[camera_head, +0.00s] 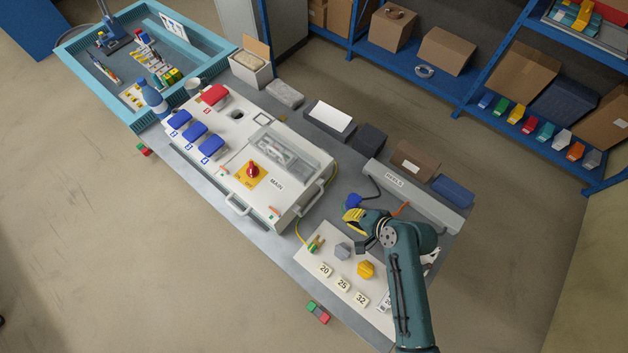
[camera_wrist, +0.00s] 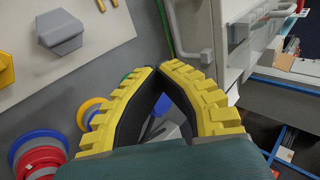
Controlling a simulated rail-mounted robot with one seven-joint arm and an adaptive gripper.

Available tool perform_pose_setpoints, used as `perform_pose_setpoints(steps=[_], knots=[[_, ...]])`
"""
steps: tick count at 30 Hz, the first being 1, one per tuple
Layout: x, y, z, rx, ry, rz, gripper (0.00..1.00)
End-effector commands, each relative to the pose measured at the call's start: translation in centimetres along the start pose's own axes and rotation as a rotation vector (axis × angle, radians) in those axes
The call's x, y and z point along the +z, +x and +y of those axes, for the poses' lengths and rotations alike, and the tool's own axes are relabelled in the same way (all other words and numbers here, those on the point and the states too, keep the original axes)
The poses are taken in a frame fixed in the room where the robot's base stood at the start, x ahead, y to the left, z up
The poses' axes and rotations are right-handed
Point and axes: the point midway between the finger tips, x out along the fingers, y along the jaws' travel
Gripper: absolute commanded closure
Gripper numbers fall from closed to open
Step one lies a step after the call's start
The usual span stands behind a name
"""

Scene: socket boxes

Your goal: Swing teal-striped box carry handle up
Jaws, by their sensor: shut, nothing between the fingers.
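The white box marked MAIN (camera_head: 222,168) lies on the bench with several lidded sockets, a red rotary switch and a clear window. I cannot make out a teal stripe on it. One grey bar handle (camera_head: 238,207) sticks out at its front side; another grey handle (camera_head: 312,199) sticks out at its right end. In the wrist view the box (camera_wrist: 233,60) fills the upper right, with a grey handle (camera_wrist: 190,38) beyond my fingertips. My gripper (camera_head: 352,215) is shut and empty, right of the box and apart from the handles. Its yellow fingers meet at the tips in the wrist view (camera_wrist: 160,74).
A white board (camera_head: 330,262) with grey and yellow hexagonal pieces and number tags lies below my gripper. A grey rail (camera_head: 415,196), a brown box (camera_head: 414,160) and a blue box (camera_head: 453,190) stand behind it. Blue and red rings (camera_wrist: 40,150) show in the wrist view.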

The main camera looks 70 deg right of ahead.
Motion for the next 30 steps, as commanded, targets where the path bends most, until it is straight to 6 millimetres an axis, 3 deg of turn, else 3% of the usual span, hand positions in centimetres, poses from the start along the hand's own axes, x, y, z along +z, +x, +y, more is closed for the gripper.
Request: perform_pose_setpoints(steps=[30], knots=[[0.0,-3.8,-0.6,0.001,0.002,0.0,1.0]])
